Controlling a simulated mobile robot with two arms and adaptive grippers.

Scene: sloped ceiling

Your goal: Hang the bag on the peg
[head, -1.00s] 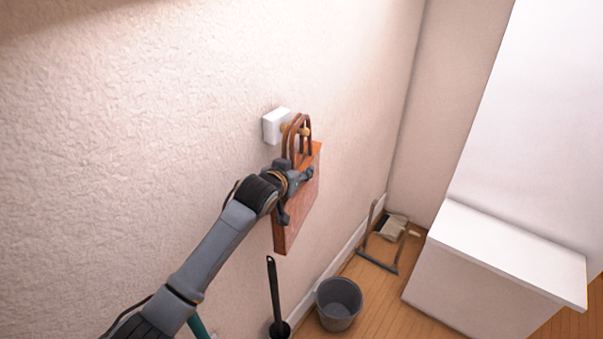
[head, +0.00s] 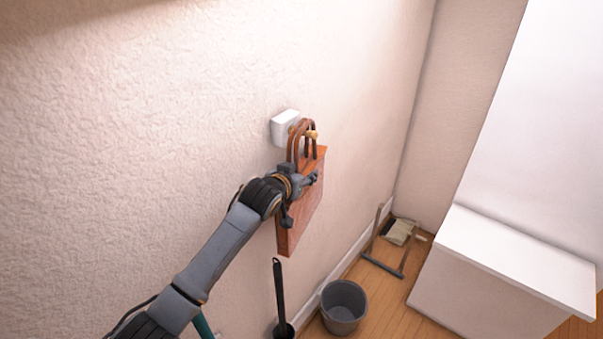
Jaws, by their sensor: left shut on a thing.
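The bag (head: 302,222) is a flat reddish-brown bag with two looped handles at its top. It is upright beside the wall. The peg (head: 311,134) has a light wooden knob and sticks out from a white block (head: 284,128) on the wall. The handle loops rise around the peg, with the knob showing in front of them; I cannot tell whether they rest on it. My left gripper (head: 301,197) is shut on the bag near its upper part and hides some of it. My right gripper is not in view.
A grey bucket (head: 343,306) and a black long-handled brush (head: 279,300) stand on the wooden floor below. A white cabinet (head: 500,270) stands at the right. The wall around the peg is clear.

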